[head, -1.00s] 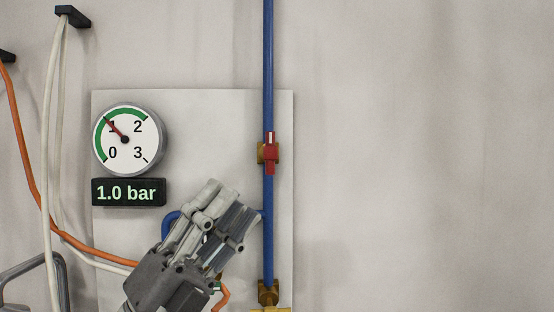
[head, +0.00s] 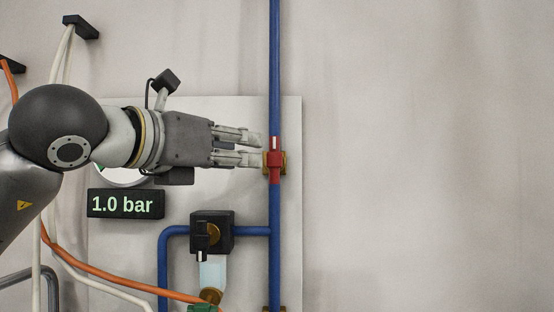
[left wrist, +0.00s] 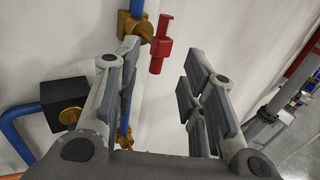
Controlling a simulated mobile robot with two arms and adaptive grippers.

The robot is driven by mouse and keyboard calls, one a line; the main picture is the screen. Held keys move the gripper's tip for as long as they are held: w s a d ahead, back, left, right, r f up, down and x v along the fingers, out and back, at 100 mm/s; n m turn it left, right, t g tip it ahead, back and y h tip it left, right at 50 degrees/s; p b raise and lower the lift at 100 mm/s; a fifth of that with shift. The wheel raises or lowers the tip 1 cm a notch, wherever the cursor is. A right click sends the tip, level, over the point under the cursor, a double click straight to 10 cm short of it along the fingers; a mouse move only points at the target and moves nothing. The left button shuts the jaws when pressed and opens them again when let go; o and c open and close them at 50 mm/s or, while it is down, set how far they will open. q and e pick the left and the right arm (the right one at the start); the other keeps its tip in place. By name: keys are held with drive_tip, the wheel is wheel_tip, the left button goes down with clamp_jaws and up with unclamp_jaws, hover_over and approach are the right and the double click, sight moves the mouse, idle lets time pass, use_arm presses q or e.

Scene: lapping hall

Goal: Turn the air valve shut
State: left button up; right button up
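The air valve has a red handle (head: 276,166) on a brass body (head: 266,162), set in a vertical blue pipe (head: 275,60). In the head view the handle stands upright, in line with the pipe. My left gripper (head: 260,149) points right, its fingertips just left of the handle. In the left wrist view the fingers are spread and empty, and the red handle (left wrist: 160,47) shows beyond the tips, between them. Contact with the handle cannot be told. My right gripper is not in view.
A black display (head: 125,204) reads 1.0 bar; my left arm hides most of the round gauge above it. Below are a black regulator block (head: 212,232), a blue branch pipe (head: 163,270) and an orange hose (head: 130,285). The wall right of the pipe is bare.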

sight(271, 154)
use_arm(q)
drive_tip(key=p+x, duration=0.3)
drive_tip(key=x, duration=0.6)
drive_tip(key=shift+s+d+r, duration=0.1)
drive_tip(key=shift+r, duration=0.05)
drive_tip(key=shift+w+d, duration=0.4)
drive_tip(key=shift+w, duration=0.25)
drive_tip(key=shift+c, duration=0.4)
drive_tip(key=c, duration=0.7)
clamp_jaws()
